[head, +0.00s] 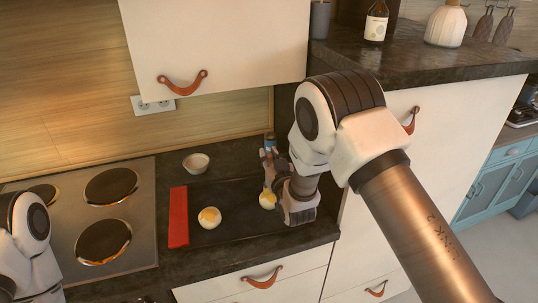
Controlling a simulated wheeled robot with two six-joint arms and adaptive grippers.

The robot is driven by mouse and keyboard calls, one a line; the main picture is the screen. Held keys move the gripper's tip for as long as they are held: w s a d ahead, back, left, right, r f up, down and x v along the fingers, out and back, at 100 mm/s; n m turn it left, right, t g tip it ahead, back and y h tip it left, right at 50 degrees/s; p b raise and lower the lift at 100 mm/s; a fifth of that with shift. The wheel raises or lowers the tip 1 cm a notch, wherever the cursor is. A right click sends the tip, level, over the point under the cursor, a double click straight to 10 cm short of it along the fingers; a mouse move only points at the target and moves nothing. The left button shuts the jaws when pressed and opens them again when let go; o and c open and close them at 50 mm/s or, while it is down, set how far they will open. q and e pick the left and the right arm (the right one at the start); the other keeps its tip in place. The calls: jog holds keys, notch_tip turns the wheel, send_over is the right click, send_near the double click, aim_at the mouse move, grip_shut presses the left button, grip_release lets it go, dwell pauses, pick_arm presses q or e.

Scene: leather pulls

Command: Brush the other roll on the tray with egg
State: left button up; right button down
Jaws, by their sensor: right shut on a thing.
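A dark tray (238,232) lies on the counter with two pale rolls on it. The left roll (208,222) has a yellow patch on top. The right roll (265,204) also shows yellow on top and is partly hidden by my right gripper. My right gripper (270,172) is shut on a brush (270,139), whose blue end sticks up above the fingers. The brush's lower end is at or just over the right roll; contact is hard to tell. A small white bowl (196,162) stands behind the tray. My left arm is at the lower left, its gripper out of view.
A red flat strip (178,217) lies along the tray's left side. A cooktop (142,232) with round plates is to the left. A white cabinet (215,45) hangs above the counter. A tall unit with a dark top (430,62) stands at right.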

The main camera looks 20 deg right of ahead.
jog(key=shift+s, duration=0.1)
notch_tip(320, 180, up, 6)
jog(key=p, duration=0.3)
jog(key=shift+r, duration=0.1)
dwell(0.5)
